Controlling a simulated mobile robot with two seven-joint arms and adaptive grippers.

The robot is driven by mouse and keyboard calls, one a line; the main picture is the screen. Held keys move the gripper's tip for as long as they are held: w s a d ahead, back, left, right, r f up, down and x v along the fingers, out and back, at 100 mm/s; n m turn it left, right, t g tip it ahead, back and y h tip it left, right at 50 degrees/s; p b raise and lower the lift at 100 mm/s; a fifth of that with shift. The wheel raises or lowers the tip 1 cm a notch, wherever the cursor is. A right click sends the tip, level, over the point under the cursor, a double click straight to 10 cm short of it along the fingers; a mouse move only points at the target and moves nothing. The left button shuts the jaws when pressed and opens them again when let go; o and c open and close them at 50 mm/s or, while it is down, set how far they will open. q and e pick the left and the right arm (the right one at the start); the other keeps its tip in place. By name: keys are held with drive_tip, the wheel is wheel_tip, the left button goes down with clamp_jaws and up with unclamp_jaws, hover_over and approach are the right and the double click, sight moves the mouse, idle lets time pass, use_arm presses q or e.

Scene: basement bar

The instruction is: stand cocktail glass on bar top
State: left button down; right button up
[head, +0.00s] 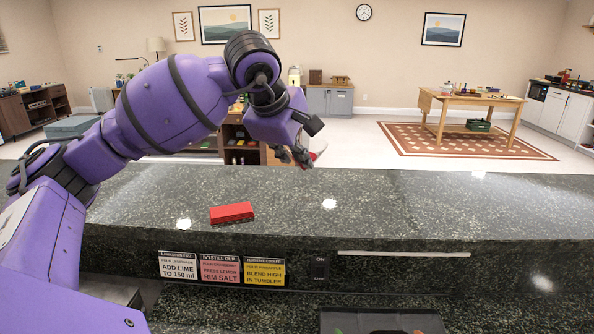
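The dark speckled bar top (420,205) runs across the middle of the head view. My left arm reaches over it from the left, and my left gripper (297,156) hangs just above or beyond its far edge. The fingers are small and partly covered by the wrist, so I cannot tell whether they are open or shut. A small pale and red thing (319,148) shows right beside the fingers. I cannot tell whether it is the cocktail glass or whether it is held. No glass can be made out clearly elsewhere. My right gripper is out of view.
A red block (232,212) lies on the bar top, left of centre. Recipe cards (220,269) and a switch plate (320,267) are on the front face below. The bar top's right half is clear. A wooden table (470,101) stands far behind on a rug.

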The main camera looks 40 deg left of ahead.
sight(303, 183)
use_arm(q)
drive_tip(key=shift+w+f, duration=0.35)
drive_tip(key=shift+f, duration=1.65)
drive_tip(key=shift+f, duration=0.2)
drive_tip(key=c, duration=2)
unclamp_jaws()
drive_tip(key=shift+s+r, duration=0.1)
drive_tip(key=shift+r, duration=0.4)
drive_tip(key=v, duration=1.1)
drive_tip(key=shift+r, duration=0.1)
